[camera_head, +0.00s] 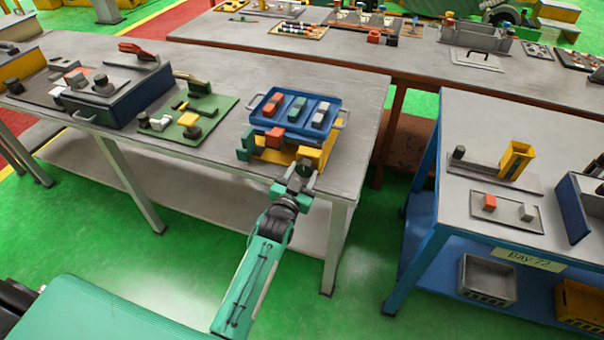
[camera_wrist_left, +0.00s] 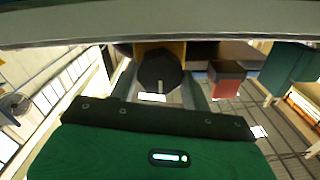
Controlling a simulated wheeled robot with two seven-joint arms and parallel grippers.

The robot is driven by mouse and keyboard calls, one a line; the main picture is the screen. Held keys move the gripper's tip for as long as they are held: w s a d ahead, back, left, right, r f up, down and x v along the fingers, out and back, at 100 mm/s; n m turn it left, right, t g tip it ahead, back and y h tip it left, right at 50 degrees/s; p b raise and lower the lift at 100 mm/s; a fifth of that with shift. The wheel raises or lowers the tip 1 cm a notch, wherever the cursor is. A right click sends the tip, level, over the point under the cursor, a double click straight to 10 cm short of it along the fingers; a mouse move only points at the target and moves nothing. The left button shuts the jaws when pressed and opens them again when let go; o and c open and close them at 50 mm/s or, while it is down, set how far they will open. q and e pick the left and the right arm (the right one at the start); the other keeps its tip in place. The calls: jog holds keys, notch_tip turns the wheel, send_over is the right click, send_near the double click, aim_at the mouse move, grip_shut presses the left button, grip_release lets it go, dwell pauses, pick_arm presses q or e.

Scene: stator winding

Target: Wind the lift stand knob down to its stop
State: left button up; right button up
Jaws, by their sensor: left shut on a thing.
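The yellow lift stand (camera_head: 285,155) sits at the right end of the left grey table. A blue tray (camera_head: 262,118) with several grey, green and red blocks rests on top of it. My left gripper (camera_head: 299,174) reaches up to the stand's front right corner and is shut on the dark knob there. In the left wrist view the dark faceted knob (camera_wrist_left: 159,71) sits between the two fingers, with a pale mark on its lower face. In the head view the gripper mostly hides the knob. My right gripper is in neither view.
A red block (camera_head: 274,136) and a green part (camera_head: 245,145) are at the stand's front left. A green board (camera_head: 222,104) with yellow parts and a dark blue box (camera_head: 122,115) stand further left. Floor is open between this table and the blue-framed bench (camera_head: 455,124).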

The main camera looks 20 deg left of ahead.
pick_arm(q)
jog(key=shift+f, duration=0.1)
jog(key=o, duration=1)
jog(key=shift+s, duration=0.5)
jog(key=s, duration=0.4)
jog(key=s+b, duration=0.1)
jog(key=s, duration=0.3)
jog(key=s+b, duration=0.1)
jog(key=s, duration=0.4)
jog(key=shift+a, duration=0.25)
